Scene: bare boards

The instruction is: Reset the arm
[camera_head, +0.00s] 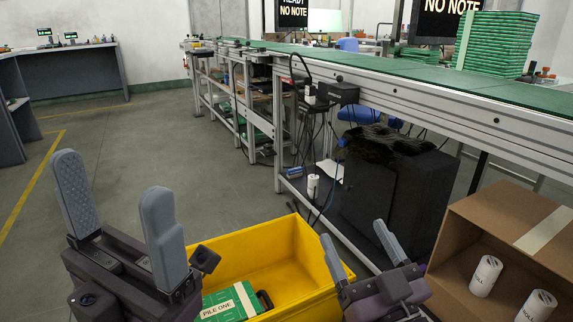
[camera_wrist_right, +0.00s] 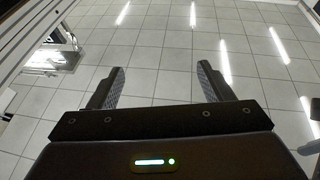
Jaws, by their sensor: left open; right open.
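My left gripper (camera_head: 115,205) is at the lower left of the head view, its two grey padded fingers spread apart and pointing up, with nothing between them. My right gripper (camera_head: 362,252) is at the bottom centre-right, in front of the yellow bin's right side, also open and empty. In the right wrist view its two fingers (camera_wrist_right: 168,90) stand wide apart, with only a pale tiled surface with bright light streaks beyond them.
A yellow bin (camera_head: 262,257) holds a green board stack labelled "PILE ONE" (camera_head: 228,303). A cardboard box (camera_head: 480,215) with white rolls (camera_head: 486,275) stands at right. A long workbench (camera_head: 400,95) bears green boards (camera_head: 497,42). Open floor (camera_head: 150,130) lies left.

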